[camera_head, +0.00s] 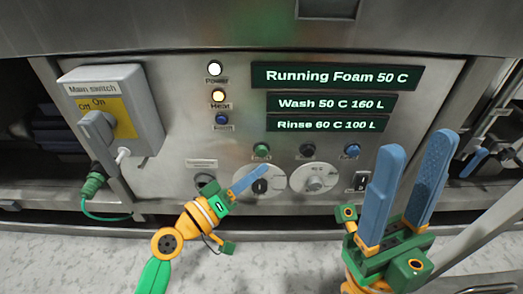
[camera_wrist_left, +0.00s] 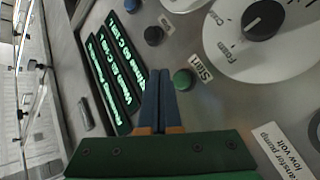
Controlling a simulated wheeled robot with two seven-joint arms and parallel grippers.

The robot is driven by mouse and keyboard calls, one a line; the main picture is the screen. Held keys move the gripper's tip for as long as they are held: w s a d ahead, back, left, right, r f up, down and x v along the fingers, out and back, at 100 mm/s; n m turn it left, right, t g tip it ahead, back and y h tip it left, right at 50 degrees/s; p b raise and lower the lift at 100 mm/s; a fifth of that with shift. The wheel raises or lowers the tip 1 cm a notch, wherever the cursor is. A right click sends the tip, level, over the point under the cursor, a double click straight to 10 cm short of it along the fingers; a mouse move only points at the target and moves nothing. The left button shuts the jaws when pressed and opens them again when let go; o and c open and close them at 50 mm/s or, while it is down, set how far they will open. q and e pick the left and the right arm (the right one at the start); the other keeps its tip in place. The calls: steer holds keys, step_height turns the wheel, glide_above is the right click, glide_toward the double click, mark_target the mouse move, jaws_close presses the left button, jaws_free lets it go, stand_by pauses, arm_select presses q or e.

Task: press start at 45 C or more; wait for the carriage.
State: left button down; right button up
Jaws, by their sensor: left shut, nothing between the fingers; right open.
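The green start button (camera_head: 261,150) sits on the steel panel below the displays, and it also shows in the left wrist view (camera_wrist_left: 183,80), labelled Start. My left gripper (camera_head: 263,170) is shut and empty, its blue fingertips just below the button in the head view. In the left wrist view its fingertips (camera_wrist_left: 158,75) lie beside the button; I cannot tell whether they touch the panel. The top display (camera_head: 337,77) reads Running Foam 50 C. My right gripper (camera_head: 412,165) is open and empty at the right. No carriage is recognisable.
Displays below read Wash 50 C 160 L (camera_head: 332,103) and Rinse 60 C 100 L (camera_head: 327,124). The power lamp (camera_head: 214,69) and heat lamp (camera_head: 218,96) look lit. Black (camera_head: 307,150) and blue (camera_head: 352,151) buttons, dials (camera_head: 315,178) and the main switch box (camera_head: 140,100) are nearby.

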arm_select(q)
steer(key=s, duration=0.2)
steer(key=shift+s, duration=0.4)
